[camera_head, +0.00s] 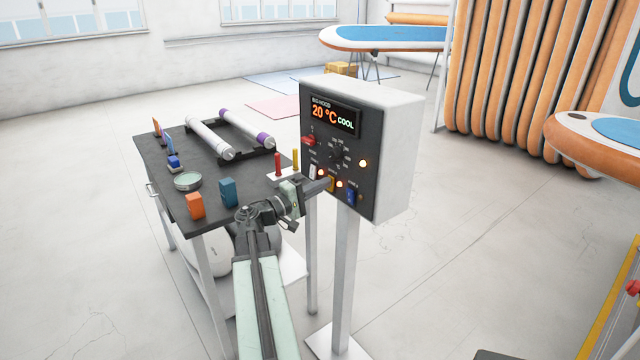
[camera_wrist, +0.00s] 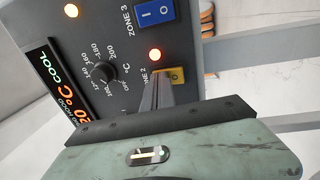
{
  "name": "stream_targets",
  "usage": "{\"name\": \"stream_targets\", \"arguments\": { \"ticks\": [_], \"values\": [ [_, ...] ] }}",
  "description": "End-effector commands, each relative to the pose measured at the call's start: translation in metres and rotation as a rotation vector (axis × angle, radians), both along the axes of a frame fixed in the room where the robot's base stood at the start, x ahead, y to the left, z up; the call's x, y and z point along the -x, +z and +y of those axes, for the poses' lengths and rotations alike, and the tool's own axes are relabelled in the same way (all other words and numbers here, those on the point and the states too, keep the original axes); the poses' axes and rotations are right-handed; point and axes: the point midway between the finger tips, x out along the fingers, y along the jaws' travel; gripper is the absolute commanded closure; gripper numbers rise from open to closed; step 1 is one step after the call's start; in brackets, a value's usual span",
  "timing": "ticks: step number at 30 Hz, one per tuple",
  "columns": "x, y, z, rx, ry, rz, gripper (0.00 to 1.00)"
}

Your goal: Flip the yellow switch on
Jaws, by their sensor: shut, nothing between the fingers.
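The yellow switch (camera_head: 331,184) sits low on the dark front of the control box, partly hidden by my gripper. In the wrist view the yellow switch (camera_wrist: 176,76) shows beside the "ZONE 2" label, with a lit orange lamp next to it. My gripper (camera_head: 323,185) is shut and empty, its fingertips at the yellow switch. In the wrist view the closed fingers (camera_wrist: 163,78) overlap one side of the switch. I cannot tell whether they touch it or which way it is tipped.
The control box (camera_head: 400,145) stands on a post and reads 20 °C COOL. A blue switch (camera_head: 350,196), a red switch (camera_head: 308,140) and a black dial (camera_head: 337,151) share its panel. A dark table (camera_head: 250,185) with tubes and small items stands to the left.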

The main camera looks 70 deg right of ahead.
Motion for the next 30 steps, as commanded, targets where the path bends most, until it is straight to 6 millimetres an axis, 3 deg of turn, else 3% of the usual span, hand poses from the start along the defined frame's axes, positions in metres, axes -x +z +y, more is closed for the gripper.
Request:
{"name": "stream_targets", "arguments": {
  "ticks": [8, 14, 21, 30],
  "values": [
    [-0.003, 0.001, 0.006, 0.002, 0.001, 0.001, 1.00],
    [-0.017, 0.008, 0.039, 0.003, 0.005, 0.001, 1.00],
    [-0.050, 0.016, 0.087, 0.002, 0.005, 0.002, 1.00],
    [-0.069, 0.020, 0.117, 0.002, 0.002, 0.002, 1.00]
  ]
}}
